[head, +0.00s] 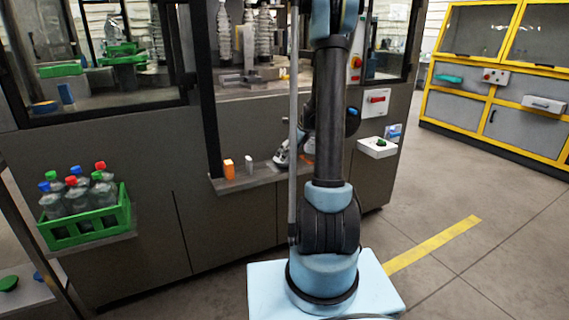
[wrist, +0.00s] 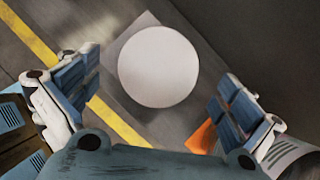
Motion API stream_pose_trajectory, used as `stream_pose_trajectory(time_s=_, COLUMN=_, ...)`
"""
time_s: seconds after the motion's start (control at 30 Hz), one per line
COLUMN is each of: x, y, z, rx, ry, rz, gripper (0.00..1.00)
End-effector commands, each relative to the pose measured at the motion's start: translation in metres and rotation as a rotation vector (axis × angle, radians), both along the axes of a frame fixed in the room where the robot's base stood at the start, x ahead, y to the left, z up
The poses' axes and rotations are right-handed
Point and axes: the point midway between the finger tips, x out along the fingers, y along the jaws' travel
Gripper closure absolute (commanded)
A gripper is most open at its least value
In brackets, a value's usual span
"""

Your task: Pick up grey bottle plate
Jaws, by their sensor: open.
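A pale grey round disc (wrist: 158,66) lies in the wrist view between and beyond my fingers. It looks like the grey bottle plate, with a darker grey flat surface (wrist: 118,60) partly showing behind it. My gripper (wrist: 158,92) is open, with one blue-padded finger on each side of the disc and nothing held. In the head view my gripper (head: 283,158) is low at the machine's front shelf (head: 232,184), partly behind my arm. The disc cannot be made out there.
An orange piece (head: 229,169) and a small white piece (head: 248,164) stand on the shelf left of my gripper. An orange part (wrist: 203,137) shows by my right finger. A green crate (head: 90,228) of bottles is at left. Open floor (head: 470,260) lies right.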

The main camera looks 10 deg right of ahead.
Motion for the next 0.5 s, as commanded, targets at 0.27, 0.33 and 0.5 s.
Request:
stream_pose_trajectory(time_s=0.27, x=0.011, y=0.011, z=-0.029, rx=-0.001, ry=-0.001, rz=0.003, gripper=0.00)
stream_pose_trajectory(time_s=0.33, x=0.012, y=0.013, z=-0.034, rx=-0.001, ry=-0.001, rz=0.002, gripper=0.00)
stream_pose_trajectory(time_s=0.5, x=0.014, y=0.015, z=-0.039, rx=-0.001, ry=-0.001, rz=0.000, gripper=0.00)
